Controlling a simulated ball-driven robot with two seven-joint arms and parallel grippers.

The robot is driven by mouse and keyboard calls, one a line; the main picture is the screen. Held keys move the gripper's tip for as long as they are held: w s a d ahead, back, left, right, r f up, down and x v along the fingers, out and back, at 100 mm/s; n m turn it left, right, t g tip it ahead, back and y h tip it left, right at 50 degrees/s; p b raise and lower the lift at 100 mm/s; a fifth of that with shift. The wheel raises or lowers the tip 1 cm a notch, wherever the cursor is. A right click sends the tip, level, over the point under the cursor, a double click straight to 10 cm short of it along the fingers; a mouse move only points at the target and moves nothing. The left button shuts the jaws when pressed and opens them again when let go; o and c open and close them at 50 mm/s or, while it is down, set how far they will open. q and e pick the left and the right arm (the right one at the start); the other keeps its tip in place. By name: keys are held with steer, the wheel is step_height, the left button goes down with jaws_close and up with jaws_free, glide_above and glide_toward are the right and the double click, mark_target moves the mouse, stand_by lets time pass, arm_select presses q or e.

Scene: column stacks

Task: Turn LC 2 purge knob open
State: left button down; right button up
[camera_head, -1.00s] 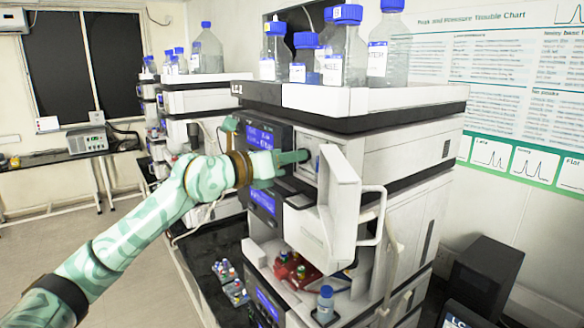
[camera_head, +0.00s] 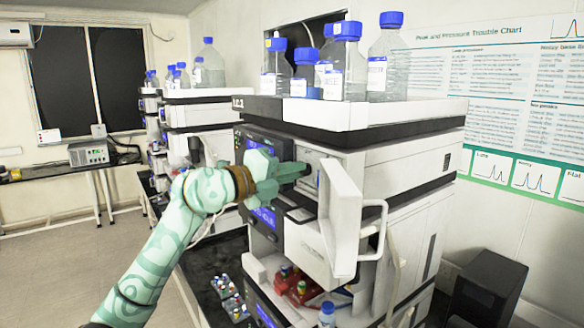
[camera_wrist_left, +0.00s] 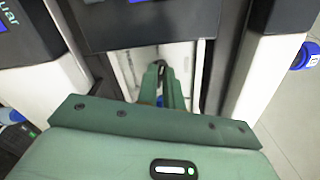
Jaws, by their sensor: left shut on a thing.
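The purge knob is a small dark piece (camera_head: 307,169) in that recess, mostly covered by my fingers. My green left gripper (camera_head: 297,171) reaches in from the left and is shut on the knob. In the left wrist view its fingers (camera_wrist_left: 164,82) point into the recess, with a dark bit of knob between the tips. The knob's angle cannot be read. My right gripper is out of view.
Several blue-capped bottles (camera_head: 345,65) stand in the tray on top of the stack. The open door with its handle (camera_head: 374,230) juts out right of my gripper. Vials and red parts (camera_head: 295,283) sit below. A second stack (camera_head: 200,115) stands behind at left.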

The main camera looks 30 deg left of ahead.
arm_select(q)
steer(key=shift+n+p, duration=0.7)
steer(key=shift+n, duration=0.6)
steer(key=c, duration=1.5)
jaws_free()
steer(key=shift+c, duration=0.2)
steer(key=shift+a, duration=0.1)
steer(key=b+v, duration=0.6)
steer(key=v, duration=1)
steer(key=shift+b, duration=0.4)
steer(key=shift+s, duration=0.1)
